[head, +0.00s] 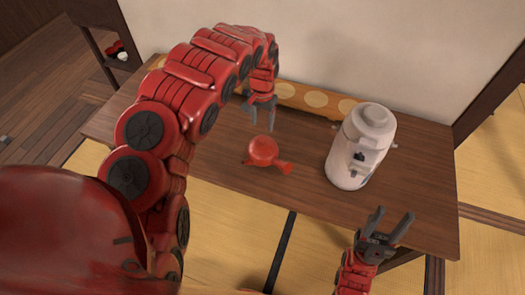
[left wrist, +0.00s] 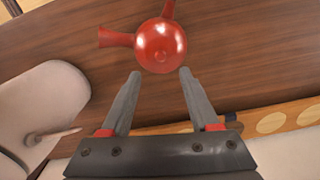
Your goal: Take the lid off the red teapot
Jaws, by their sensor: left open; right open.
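The red teapot (head: 263,152) stands on the wooden table, with its short handle pointing to the lower right in the head view. In the left wrist view the round top of the teapot (left wrist: 160,45) lies just beyond my left fingertips, with a small knob on the lid. My left gripper (head: 262,125) is open and empty, behind and above the teapot; its spread fingers also show in the left wrist view (left wrist: 158,75). My right gripper (head: 389,222) is open and empty at the table's front edge, well away from the teapot.
A white hot-water dispenser (head: 362,150) stands on the table (head: 225,170) to the teapot's right. An orange dotted strip (head: 310,98) lies along the table's back edge by the wall. The table top around the teapot is clear. Tatami mats cover the floor in front.

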